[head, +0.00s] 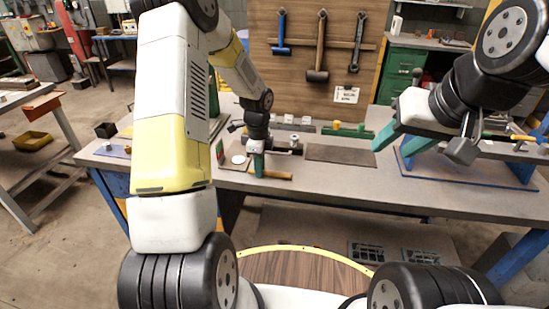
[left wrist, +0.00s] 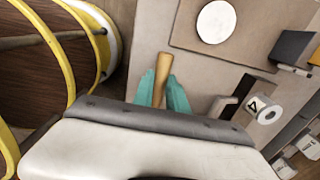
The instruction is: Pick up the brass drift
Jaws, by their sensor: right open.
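The brass drift (head: 277,175) is a short tan-gold rod at the front edge of the workbench in the head view. It also shows in the left wrist view (left wrist: 162,66), running between the teal fingers. My left gripper (head: 257,165) is at the rod's left end, with its fingers close together on either side of it. The fingers look shut on the rod, and its gripped part is partly hidden. I cannot tell whether the rod is clear of the bench. My right gripper (head: 404,148) is open and empty above the right part of the bench.
The workbench (head: 330,180) has a dark mat (head: 340,154) in its middle. A white disc (head: 238,159) lies on a brown board just left of my left gripper. Small items line the bench's back. A blue frame (head: 470,183) is at the right. Hammers hang on a wooden board (head: 345,85).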

